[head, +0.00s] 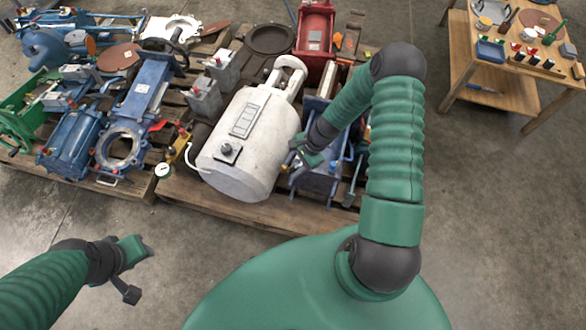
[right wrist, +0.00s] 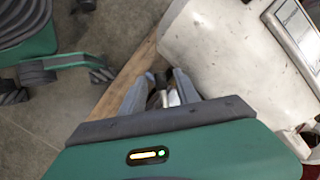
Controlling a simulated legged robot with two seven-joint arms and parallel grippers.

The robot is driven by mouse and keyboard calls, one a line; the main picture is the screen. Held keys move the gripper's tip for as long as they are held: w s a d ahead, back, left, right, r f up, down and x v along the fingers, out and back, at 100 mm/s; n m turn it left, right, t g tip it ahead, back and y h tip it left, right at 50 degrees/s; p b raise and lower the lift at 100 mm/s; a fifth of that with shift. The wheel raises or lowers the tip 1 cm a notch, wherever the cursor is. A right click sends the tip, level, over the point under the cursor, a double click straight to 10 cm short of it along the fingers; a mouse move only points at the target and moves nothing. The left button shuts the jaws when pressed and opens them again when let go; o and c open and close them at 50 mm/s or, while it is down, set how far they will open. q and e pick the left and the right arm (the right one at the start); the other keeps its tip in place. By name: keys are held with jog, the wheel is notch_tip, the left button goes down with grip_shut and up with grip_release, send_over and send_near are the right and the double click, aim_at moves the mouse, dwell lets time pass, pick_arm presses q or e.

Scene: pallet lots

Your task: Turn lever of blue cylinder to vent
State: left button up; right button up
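A blue body (head: 318,182) with blue and grey fittings stands on the pallet just right of the large white tank. I take it for the blue cylinder, though the arm partly covers it. My right gripper (head: 295,163) is at its upper left, between it and the tank. In the right wrist view the right gripper (right wrist: 160,92) has a small dark and pale part between its fingers. I cannot tell whether they grip it, or whether it is the lever. My left gripper (head: 143,270) is open and empty above the floor, away from the pallets.
The white tank (head: 250,140) stands close beside the right gripper. Another blue cylinder (head: 72,142) and a blue flanged valve (head: 130,120) lie on the left pallet. A red housing (head: 314,35) is behind. A wooden table (head: 500,65) stands at the right. The front floor is clear.

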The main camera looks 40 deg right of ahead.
jog(key=shift+w+f, duration=0.1)
jog(key=shift+f, duration=0.1)
jog(key=shift+d, duration=0.2)
jog(key=shift+c, duration=0.6)
jog(key=shift+a, duration=0.15)
grip_shut()
dwell(0.4)
